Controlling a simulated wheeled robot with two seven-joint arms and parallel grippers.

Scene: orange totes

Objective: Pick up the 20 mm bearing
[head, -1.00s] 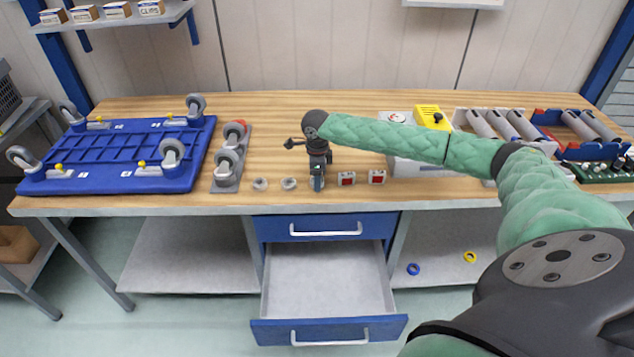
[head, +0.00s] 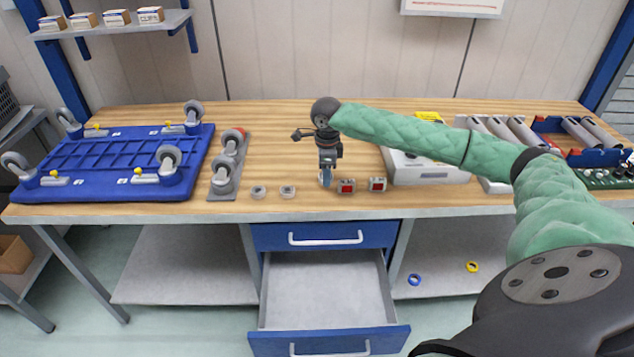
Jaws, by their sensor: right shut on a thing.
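My right gripper (head: 327,179) points down just above the front part of the workbench (head: 300,120). It is shut on a small part, which I take for the 20 mm bearing; the fingers mostly hide it and no size can be read. Two small grey rings, a left one (head: 258,192) and a right one (head: 288,191), lie on the bench to the left of the gripper. Two small boxes with red faces, one (head: 346,186) close beside the gripper and one (head: 377,184) farther right, stand on the bench. My left gripper is out of view.
A blue platform with casters (head: 115,168) and a grey plate with casters (head: 222,185) lie at left. A light-grey device (head: 425,170) and trays with rollers (head: 500,140) are at right. An open drawer (head: 325,290) juts out below the bench. The bench behind the gripper is clear.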

